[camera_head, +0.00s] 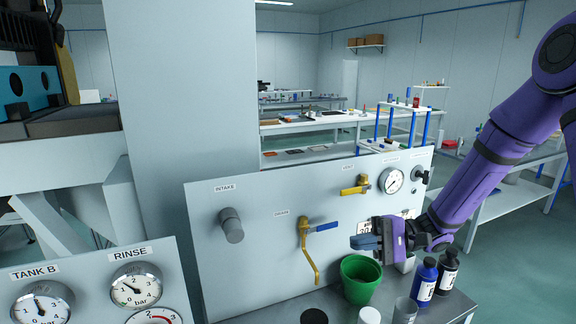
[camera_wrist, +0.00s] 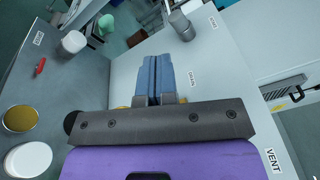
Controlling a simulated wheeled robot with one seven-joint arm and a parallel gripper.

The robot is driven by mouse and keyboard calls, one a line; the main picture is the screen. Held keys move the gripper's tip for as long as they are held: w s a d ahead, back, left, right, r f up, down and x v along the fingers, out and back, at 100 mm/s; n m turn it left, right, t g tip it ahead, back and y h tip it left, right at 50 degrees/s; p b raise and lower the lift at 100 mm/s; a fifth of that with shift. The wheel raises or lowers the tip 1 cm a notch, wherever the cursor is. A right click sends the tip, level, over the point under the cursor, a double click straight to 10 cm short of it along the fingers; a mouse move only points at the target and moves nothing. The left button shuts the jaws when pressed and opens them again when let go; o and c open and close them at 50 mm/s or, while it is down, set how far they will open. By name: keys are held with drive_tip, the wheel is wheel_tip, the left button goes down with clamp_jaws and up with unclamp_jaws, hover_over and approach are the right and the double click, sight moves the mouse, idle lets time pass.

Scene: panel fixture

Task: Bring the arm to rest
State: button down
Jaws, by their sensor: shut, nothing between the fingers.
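My gripper (camera_head: 362,242) is at the end of my purple arm in the head view, in front of the right part of the grey panel (camera_head: 260,265). Its blue-grey fingers are shut and empty. They point left, toward the blue-handled drain valve (camera_head: 322,227) and its yellow pipe, with a gap seen between them. The wrist view shows the fingers (camera_wrist: 155,80) side by side, with the panel (camera_wrist: 225,75) beyond and to their right. The gripper hides part of the panel's lower right and its labels.
The grey intake knob (camera_head: 231,225), yellow vent valve (camera_head: 355,188) and a gauge (camera_head: 391,180) stick out from the panel. Open floor lies at right.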

drive_tip(key=s+d+r+n+t+h, duration=0.1)
drive_tip(key=s+d+r+t+h, duration=0.3)
drive_tip(key=s+d+r+h, duration=0.3)
drive_tip(key=s+d+r+n+t+h, duration=0.1)
drive_tip(key=s+d+r+t+h, duration=0.3)
drive_tip(key=s, duration=1.1)
drive_tip(key=d+r+h, duration=0.3)
drive_tip(key=r+h, duration=0.3)
drive_tip(key=shift+d+r+t+h, duration=0.2)
drive_tip(key=shift+d+t+h, duration=0.1)
drive_tip(key=shift+d+h, duration=0.1)
